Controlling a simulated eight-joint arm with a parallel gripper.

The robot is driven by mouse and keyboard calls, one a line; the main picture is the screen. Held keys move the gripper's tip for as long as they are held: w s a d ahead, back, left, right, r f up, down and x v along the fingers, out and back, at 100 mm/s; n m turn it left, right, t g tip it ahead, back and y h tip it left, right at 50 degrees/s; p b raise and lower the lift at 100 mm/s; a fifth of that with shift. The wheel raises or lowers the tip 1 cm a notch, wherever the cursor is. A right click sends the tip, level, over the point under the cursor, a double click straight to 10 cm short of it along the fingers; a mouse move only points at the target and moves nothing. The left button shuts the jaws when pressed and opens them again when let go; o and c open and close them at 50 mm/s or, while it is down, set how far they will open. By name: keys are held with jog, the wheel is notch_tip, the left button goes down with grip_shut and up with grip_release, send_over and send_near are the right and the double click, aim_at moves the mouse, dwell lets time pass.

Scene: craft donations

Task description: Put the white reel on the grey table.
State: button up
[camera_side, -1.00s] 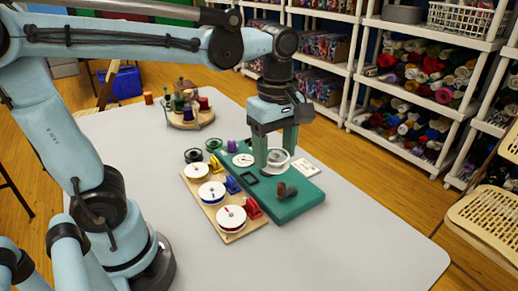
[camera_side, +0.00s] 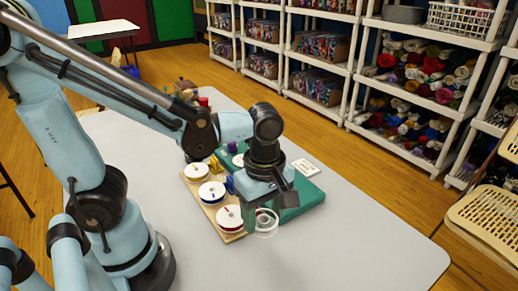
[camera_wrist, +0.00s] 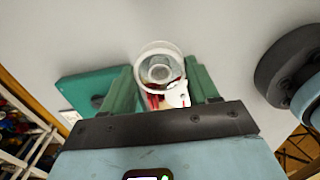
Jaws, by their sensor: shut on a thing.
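A wooden board (camera_side: 226,236) with several white-topped spools, one red-rimmed (camera_side: 230,217) and one blue-rimmed (camera_side: 211,192), is to the left. A white card (camera_side: 306,167) lies behind. The table's front and right are clear.

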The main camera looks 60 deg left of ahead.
jog(key=shift+f, duration=2.6)
jog(key=shift+f, duration=0.35)
jog(key=shift+f, duration=0.25)
jog(key=o, duration=0.9)
jog(key=shift+r, duration=3.8)
